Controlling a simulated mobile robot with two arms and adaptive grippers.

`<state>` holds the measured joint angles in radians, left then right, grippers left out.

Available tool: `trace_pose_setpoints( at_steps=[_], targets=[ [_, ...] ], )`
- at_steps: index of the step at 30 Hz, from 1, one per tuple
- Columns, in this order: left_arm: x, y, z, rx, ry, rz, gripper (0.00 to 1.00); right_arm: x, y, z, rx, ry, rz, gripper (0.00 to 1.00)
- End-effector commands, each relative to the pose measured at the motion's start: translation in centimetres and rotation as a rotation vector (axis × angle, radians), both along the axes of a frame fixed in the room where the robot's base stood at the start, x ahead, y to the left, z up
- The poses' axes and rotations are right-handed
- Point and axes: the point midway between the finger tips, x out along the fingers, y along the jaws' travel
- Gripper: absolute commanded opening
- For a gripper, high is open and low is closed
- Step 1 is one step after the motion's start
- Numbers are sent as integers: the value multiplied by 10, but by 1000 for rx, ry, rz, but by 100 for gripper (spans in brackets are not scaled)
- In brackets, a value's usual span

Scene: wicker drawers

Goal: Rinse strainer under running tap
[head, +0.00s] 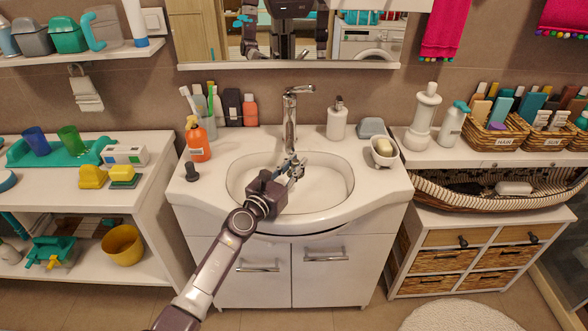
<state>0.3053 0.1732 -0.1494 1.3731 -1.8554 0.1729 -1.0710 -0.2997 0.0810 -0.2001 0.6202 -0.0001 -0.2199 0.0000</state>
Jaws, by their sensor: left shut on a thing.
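My left gripper (291,167) reaches over the white sink basin (325,192), near its back rim and just in front of the tap. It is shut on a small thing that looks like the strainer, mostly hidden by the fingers. The chrome tap (290,120) stands upright behind the basin, with its spout pointing forward above the gripper. I cannot make out a stream of water from the spout. My right gripper is not in view.
An orange bottle (198,141) and a small dark object (191,171) stand on the counter left of the basin. A white dispenser (337,120) and a soap dish (383,153) stand right. A mirror (285,35) hangs behind the tap.

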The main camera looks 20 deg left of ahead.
Motion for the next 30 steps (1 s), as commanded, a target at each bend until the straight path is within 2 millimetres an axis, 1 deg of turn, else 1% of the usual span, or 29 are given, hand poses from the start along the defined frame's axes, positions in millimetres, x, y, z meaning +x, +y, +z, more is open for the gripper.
trace_pose_setpoints(
  at_steps=[10, 19, 30],
  targets=[
    [0, -3, 0, 0, -1, 1, 0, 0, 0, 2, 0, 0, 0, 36],
    [0, 5, 0, 1, -1, 1, 0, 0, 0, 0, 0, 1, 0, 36],
    [-3, 5, 1, 0, -1, 1, 0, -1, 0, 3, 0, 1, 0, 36]
  ],
)
